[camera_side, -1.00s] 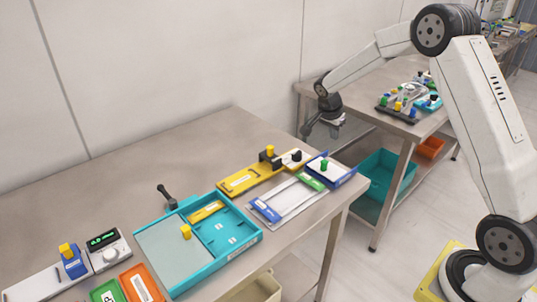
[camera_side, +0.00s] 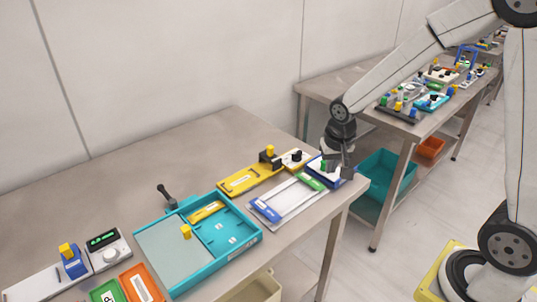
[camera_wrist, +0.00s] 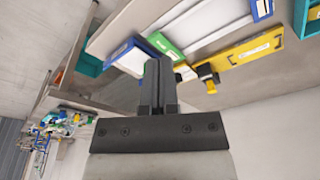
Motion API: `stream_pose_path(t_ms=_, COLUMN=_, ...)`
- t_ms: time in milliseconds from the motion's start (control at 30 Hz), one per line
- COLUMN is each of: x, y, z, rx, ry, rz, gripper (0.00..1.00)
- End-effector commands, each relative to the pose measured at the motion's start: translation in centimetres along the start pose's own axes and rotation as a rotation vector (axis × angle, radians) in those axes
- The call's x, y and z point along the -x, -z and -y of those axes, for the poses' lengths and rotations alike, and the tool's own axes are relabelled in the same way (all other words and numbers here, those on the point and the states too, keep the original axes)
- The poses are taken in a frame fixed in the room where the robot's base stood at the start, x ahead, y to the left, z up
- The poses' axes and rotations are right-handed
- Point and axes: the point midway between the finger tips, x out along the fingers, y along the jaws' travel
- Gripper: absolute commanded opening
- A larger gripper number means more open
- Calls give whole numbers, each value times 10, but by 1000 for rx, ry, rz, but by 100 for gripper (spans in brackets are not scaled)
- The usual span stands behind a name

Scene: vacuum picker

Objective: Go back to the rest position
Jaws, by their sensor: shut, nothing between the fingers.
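My gripper (camera_side: 340,172) hangs fingers-down at the right end of the near table, at the blue-edged tray (camera_side: 318,175) with a green peg (camera_side: 323,165). The side view does not show clearly whether it touches the tray. In the wrist view my gripper (camera_wrist: 159,68) shows two dark fingers closed together with nothing between them. Green, blue and white pieces lie beyond the fingertips there.
The near table also holds a yellow plate (camera_side: 238,183), a teal tray (camera_side: 256,239), and a meter box (camera_side: 108,250). A second table (camera_side: 318,89) with small parts stands behind, with a teal bin (camera_side: 385,172) below. The near table's back is clear.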

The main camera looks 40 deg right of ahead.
Motion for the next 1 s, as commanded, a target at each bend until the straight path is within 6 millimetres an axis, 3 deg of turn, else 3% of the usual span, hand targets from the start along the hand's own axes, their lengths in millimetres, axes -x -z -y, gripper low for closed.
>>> stream_pose_path(t_ms=200, x=10, y=-57, z=3, rx=284, ry=69, rz=-12, gripper=0)
stream_pose_path(t_ms=400, x=14, y=-96, z=0, rx=480, ry=108, rz=-31, gripper=0)
stream_pose_path(t_ms=600, x=15, y=-110, z=-3, rx=560, ry=122, rz=-41, gripper=0)
stream_pose_path(t_ms=1000, x=14, y=-111, z=-3, rx=567, ry=123, rz=-42, gripper=0)
